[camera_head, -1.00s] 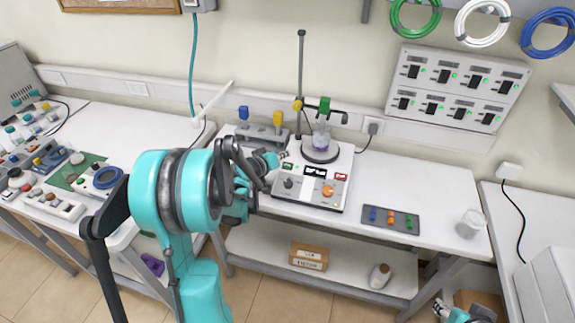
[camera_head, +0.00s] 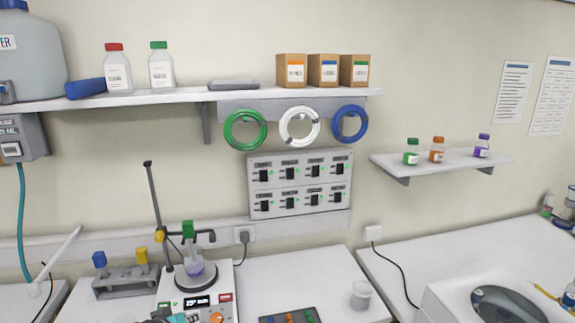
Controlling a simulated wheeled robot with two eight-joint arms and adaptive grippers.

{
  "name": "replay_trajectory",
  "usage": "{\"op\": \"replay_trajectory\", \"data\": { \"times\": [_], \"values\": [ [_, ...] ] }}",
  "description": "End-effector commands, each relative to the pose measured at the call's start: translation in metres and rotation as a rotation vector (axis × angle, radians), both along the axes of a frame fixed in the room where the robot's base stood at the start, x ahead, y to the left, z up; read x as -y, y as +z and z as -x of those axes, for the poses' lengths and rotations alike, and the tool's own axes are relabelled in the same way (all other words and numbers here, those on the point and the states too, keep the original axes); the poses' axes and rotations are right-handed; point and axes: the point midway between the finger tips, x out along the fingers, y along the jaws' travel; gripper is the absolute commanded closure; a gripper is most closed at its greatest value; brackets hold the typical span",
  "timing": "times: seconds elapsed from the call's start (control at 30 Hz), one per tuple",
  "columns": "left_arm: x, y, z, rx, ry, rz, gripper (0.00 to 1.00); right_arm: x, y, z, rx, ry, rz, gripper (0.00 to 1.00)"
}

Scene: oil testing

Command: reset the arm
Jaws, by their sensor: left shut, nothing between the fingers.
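My left gripper (camera_head: 164,315) shows only as a small part at the bottom edge, in front of the heating plate unit's panel. It is shut and empty; the rest of the left arm is out of the frame. My right gripper is not in view.
A rack (camera_head: 124,284) with blue and yellow tops stands left of the unit. A dark tray (camera_head: 275,320) and white cup (camera_head: 360,294) are to the right. The long shelf (camera_head: 150,97) carries bottles and boxes. A white basin unit (camera_head: 440,300) stands at the lower right.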

Motion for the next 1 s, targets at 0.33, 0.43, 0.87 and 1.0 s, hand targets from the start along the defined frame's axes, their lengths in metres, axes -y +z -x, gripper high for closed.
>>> {"op": "replay_trajectory", "data": {
  "times": [0.33,0.43,0.87,1.0],
  "values": [
    [0.071,-0.031,0.138,-0.184,-0.17,-0.241,1.0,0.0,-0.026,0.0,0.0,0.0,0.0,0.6],
    [0.073,-0.04,0.163,-0.212,-0.191,-0.293,1.0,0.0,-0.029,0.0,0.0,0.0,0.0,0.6],
    [0.073,-0.047,0.184,-0.234,-0.208,-0.341,1.0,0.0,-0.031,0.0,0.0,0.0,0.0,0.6],
    [0.073,-0.047,0.184,-0.234,-0.207,-0.34,1.0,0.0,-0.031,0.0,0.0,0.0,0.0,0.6]
  ]
}}
